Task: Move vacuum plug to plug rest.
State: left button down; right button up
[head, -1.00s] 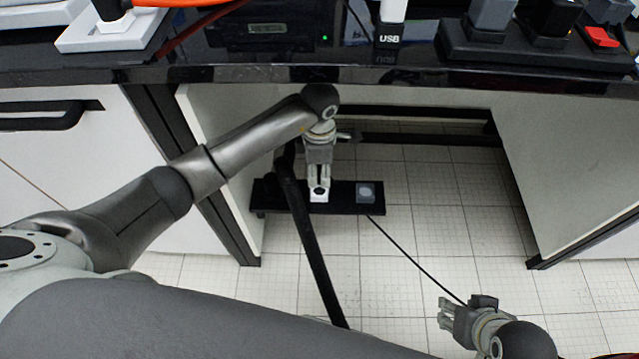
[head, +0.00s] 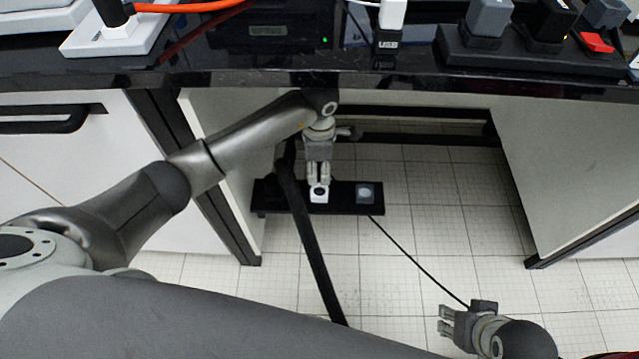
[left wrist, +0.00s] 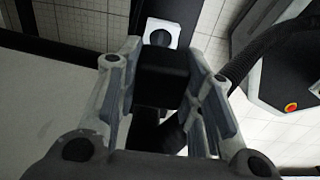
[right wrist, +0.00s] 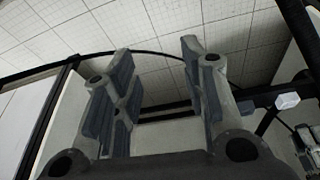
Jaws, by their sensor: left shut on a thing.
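My left gripper (head: 319,187) reaches under the bench to a low black shelf. In the left wrist view its fingers are shut on a black block-shaped plug (left wrist: 163,78). A white socket piece with a dark round recess (left wrist: 158,31) shows just beyond the plug; it also shows at the fingertips in the head view (head: 319,196). I cannot tell whether the plug touches it. A grey square piece with a pale round face (head: 366,193) sits to its right on the shelf. My right gripper (head: 444,325) is open and empty, low at the right; its spread fingers show in the right wrist view (right wrist: 160,85).
The black shelf (head: 343,198) is low beside the white cabinet side. A thick black hose or post (head: 310,250) passes in front of it. A thin black cable (head: 415,262) runs toward my right gripper. The bench edge (head: 400,84) lies above. Tiled floor is open to the right.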

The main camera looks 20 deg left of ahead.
pick_arm(q)
jog(key=shift+r, duration=0.5)
jog(key=shift+r+p, duration=0.2)
jog(key=shift+p, duration=0.1)
jog(key=shift+r, duration=0.25)
jog(key=shift+r+p, duration=0.2)
jog(key=shift+p, duration=0.1)
jog(key=shift+w+r, duration=0.1)
pick_arm(e)
jog(key=x, duration=0.3)
jog(key=shift+w+f, duration=0.1)
jog(key=shift+f, duration=0.05)
jog(key=shift+a, duration=0.1)
